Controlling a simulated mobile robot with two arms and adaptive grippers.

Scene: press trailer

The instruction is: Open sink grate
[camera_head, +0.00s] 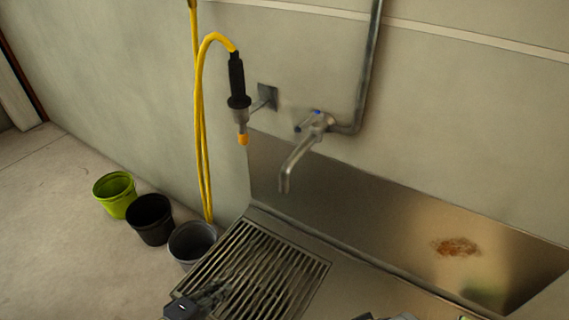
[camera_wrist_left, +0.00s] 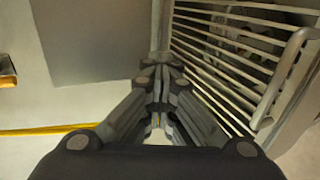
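The sink grate (camera_head: 292,268) is a metal frame with parallel bars, lying at the bottom middle of the head view, beside the wall. In the left wrist view the grate (camera_wrist_left: 226,50) is at the right, with a curved bar handle (camera_wrist_left: 285,75) on its near side. My left gripper (camera_head: 218,290) is over the near left part of the grate in the head view. In the left wrist view its fingers (camera_wrist_left: 160,75) are together, with nothing seen between them, left of the handle. Grey parts at the head view's bottom edge may be my right gripper; its fingers are not clear.
A faucet (camera_head: 296,160) and a yellow hose (camera_head: 200,130) with a black nozzle (camera_head: 237,80) are on the wall above. Green (camera_head: 115,196), black (camera_head: 150,220) and grey (camera_head: 190,243) buckets stand left of the grate. The floor further left is clear.

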